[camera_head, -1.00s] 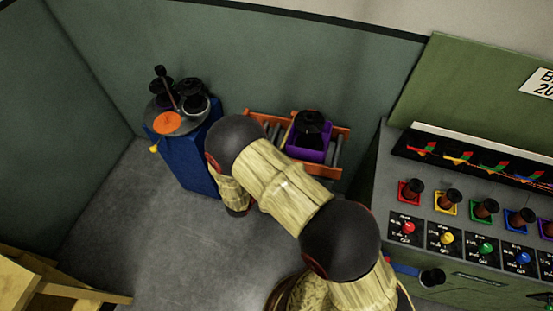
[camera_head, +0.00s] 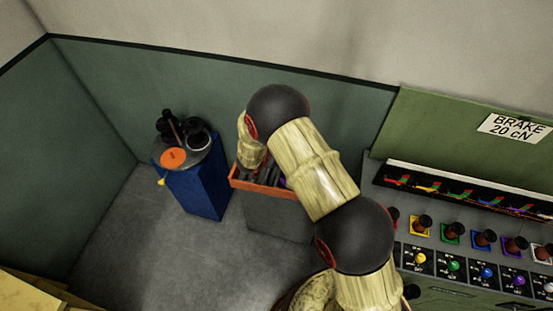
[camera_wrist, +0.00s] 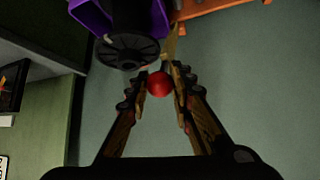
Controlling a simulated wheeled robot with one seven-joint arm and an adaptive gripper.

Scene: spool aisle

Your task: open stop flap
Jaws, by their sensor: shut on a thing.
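In the wrist view, my gripper (camera_wrist: 159,78) is shut on a red ball-shaped knob (camera_wrist: 159,84), with one dark finger on each side. A thin yellowish piece (camera_wrist: 171,42) shows just beyond the knob; it looks like part of the stop flap, but I cannot tell whether it joins the knob. A purple tray (camera_wrist: 92,16) holding a black spool (camera_wrist: 127,50) is at the upper left, close to the fingers. In the head view my arm hides the gripper, the knob and most of the tray.
The orange-edged roller rack (camera_head: 263,190) stands against the green wall. A blue cabinet (camera_head: 203,185) with black spools on top is to its left. A grey console (camera_head: 440,235) with coloured knobs is at the right. Grey floor (camera_head: 150,235) is open in front.

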